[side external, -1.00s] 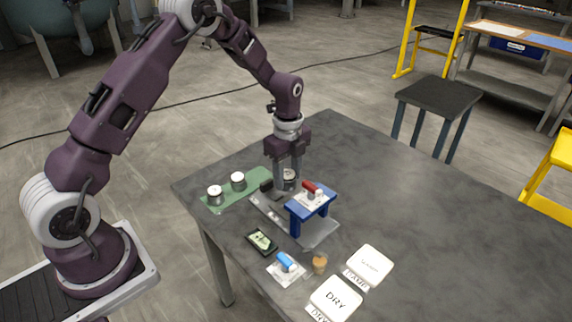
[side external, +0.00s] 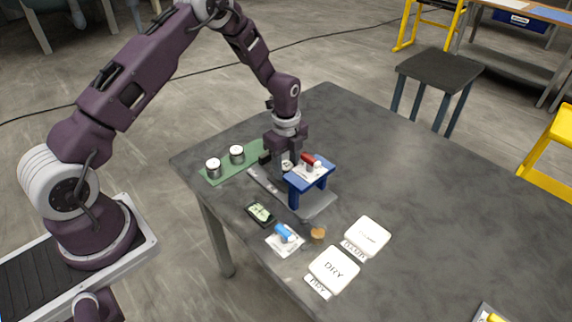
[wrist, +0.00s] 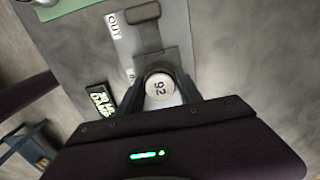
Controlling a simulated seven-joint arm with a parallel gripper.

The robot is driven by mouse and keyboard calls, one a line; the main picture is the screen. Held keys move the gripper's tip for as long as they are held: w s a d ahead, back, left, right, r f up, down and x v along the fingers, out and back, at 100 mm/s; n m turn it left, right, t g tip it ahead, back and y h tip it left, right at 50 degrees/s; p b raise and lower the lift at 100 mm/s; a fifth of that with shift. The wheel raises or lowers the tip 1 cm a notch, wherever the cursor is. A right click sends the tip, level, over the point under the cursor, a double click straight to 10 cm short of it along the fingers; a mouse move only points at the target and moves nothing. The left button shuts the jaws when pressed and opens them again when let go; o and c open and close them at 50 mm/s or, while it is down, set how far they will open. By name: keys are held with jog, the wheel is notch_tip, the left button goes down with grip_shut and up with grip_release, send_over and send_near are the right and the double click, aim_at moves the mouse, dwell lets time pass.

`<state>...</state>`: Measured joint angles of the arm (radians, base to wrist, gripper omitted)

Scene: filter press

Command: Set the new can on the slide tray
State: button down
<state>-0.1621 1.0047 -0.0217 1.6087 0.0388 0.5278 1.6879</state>
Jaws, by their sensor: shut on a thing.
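The new can (wrist: 158,87) has a pale lid marked 92. In the wrist view it is between the two fingers of my gripper (wrist: 160,92), which is shut on it. In the side view my gripper (side external: 284,166) points down just behind the blue press frame (side external: 310,173), with the can (side external: 287,165) low between its fingers. The slide tray is the grey piece (wrist: 162,62) on the pale base plate, with a dark handle (wrist: 142,13) at its far end. The can is upright over the tray; I cannot tell if it touches.
Two cans (side external: 213,167) (side external: 236,154) stand on a green mat (side external: 228,171). A red-handled piece (side external: 309,162) sits on the blue frame. A dark display (side external: 260,213), a blue item (side external: 285,235), a tan cup (side external: 318,235) and two white pads (side external: 334,269) lie in front. The right side is mostly clear.

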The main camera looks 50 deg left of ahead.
jog(key=shift+f, duration=0.25)
jog(key=c, duration=0.7)
grip_release()
jog(key=shift+r, duration=3.75)
